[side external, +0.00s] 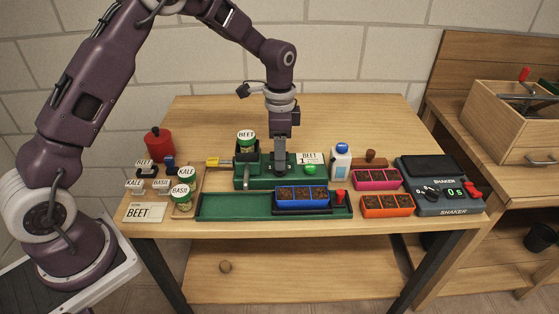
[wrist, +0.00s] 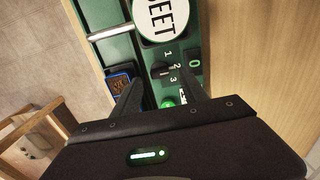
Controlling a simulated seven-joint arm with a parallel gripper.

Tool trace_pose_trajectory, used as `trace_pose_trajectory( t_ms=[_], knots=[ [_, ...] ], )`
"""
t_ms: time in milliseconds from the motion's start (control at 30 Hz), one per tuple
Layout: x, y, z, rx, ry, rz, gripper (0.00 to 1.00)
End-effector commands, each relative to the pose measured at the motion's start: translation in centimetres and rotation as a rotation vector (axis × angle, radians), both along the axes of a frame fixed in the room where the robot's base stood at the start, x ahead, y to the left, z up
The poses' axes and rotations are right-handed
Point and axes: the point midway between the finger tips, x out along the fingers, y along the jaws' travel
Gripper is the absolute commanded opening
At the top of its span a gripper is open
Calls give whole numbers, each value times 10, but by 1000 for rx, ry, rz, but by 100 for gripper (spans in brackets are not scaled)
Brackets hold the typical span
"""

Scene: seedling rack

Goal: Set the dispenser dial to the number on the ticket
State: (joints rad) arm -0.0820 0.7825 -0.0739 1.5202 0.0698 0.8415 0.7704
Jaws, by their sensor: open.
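The green dispenser (side external: 255,183) stands mid-table with a jar labelled BEET (side external: 246,142) on its left part. In the wrist view its dark dial (wrist: 160,70) has the numbers 1, 2 and 3 beside it and a 0 to the right. I cannot tell clearly which number it points to. The white ticket (side external: 309,158) at the dispenser's back right reads BEET and 1. My gripper (side external: 281,170) points down at the dispenser and hides the dial in the side view. In the wrist view its fingers (wrist: 162,92) are apart, near the dial, with nothing held.
A green button (side external: 310,169) is right of my gripper. A blue seedling tray (side external: 302,197) sits in the green rail (side external: 230,207) in front. A white bottle (side external: 340,163), pink tray (side external: 377,179) and orange tray (side external: 387,206) stand right. Labelled jars (side external: 181,202) stand left.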

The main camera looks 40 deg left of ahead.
Motion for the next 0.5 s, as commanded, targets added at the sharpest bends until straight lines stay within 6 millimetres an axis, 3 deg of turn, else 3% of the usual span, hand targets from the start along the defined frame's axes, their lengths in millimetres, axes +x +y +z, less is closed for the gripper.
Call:
trace_pose_trajectory(
  t_ms=[200,467,500],
  knots=[
    [-1,0,-28,0,1,1,51],
    [0,0,-31,0,0,2,51],
    [0,0,-31,0,0,2,43]
  ],
)
